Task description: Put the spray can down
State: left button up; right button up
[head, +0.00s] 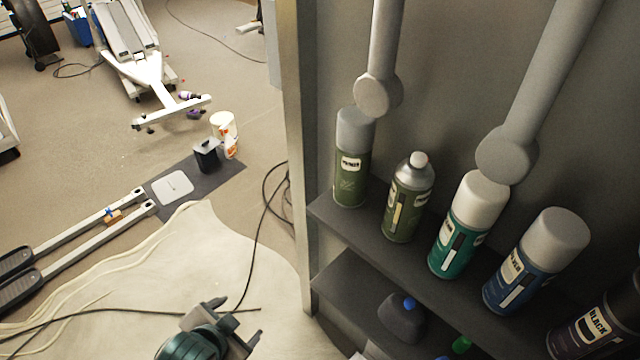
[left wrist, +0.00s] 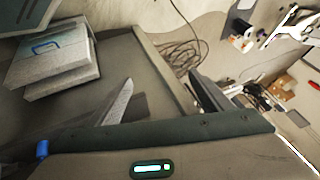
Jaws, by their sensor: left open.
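Several spray cans stand upright in a row on the dark upper shelf (head: 322,208) in the head view. They are a green can with a grey cap (head: 350,180), an olive can with a bare white nozzle (head: 405,205), a teal can with a white cap (head: 462,235), a blue can with a grey cap (head: 530,265) and a dark can labelled BLACK (head: 590,330). I cannot tell which is the task's can. My left gripper (head: 236,320) is open, left of and apart from the shelf. In the left wrist view its fingers (left wrist: 160,98) have no can between them. My right gripper is not in view.
A dark bottle with a blue cap (head: 402,318) stands on the lower shelf. The cabinet's side post (head: 300,150) separates the shelves from the room. Grey cases (left wrist: 65,60) show in the left wrist view. A pale cloth-like sheet (head: 160,270) and cables lie on the floor.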

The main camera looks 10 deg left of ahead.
pick_arm(q)
jog(key=w+d+r+m+t+h, duration=0.35)
jog(key=w+r+m+t, duration=0.35)
jog(key=w+r+m, duration=0.7)
jog(key=s+d+r+m+h, duration=0.1)
jog(key=d+r+m+h, duration=0.1)
jog(key=m, duration=0.6)
jog(key=s+d+r+m+g+h, duration=0.1)
jog(key=r+m+h, duration=0.3)
jog(key=m, duration=0.4)
jog(key=s+d+r+m+h, duration=0.2)
jog(key=r+m, duration=0.3)
jog(key=m, duration=0.3)
jog(key=shift+s+d+r+h, duration=0.15)
jog(key=shift+s+d+h, duration=0.25)
jog(key=shift+h, duration=0.35)
jog(key=shift+w, duration=0.1)
